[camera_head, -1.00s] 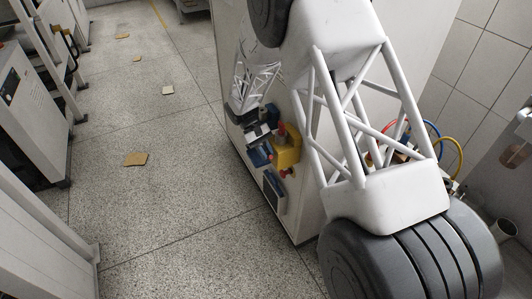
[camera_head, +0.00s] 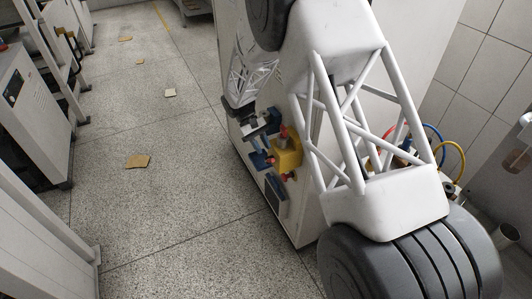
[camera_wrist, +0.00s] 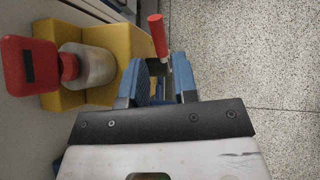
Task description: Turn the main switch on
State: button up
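A yellow switch box (camera_head: 288,155) is mounted on the side of the pale cabinet. It carries a red block-shaped handle (camera_wrist: 30,66) on a grey round base in the wrist view; a red part (camera_head: 284,133) also shows on the box in the head view. A separate red rod-like handle (camera_wrist: 157,36) stands just beyond my fingertips in the wrist view, near the gap between them. My gripper (camera_wrist: 164,66) has its blue fingers apart, beside the yellow box. I see nothing held between them. I cannot tell whether a finger touches the rod-like handle.
A dark panel (camera_head: 276,194) sits lower on the cabinet (camera_head: 307,212). Blue, red and yellow hoses (camera_head: 455,150) lie behind my arm at the right. The speckled floor left of the cabinet is open, with a few flat tan pieces (camera_head: 138,161). Other equipment lines the left.

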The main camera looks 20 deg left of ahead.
jog(key=shift+v, duration=1.8)
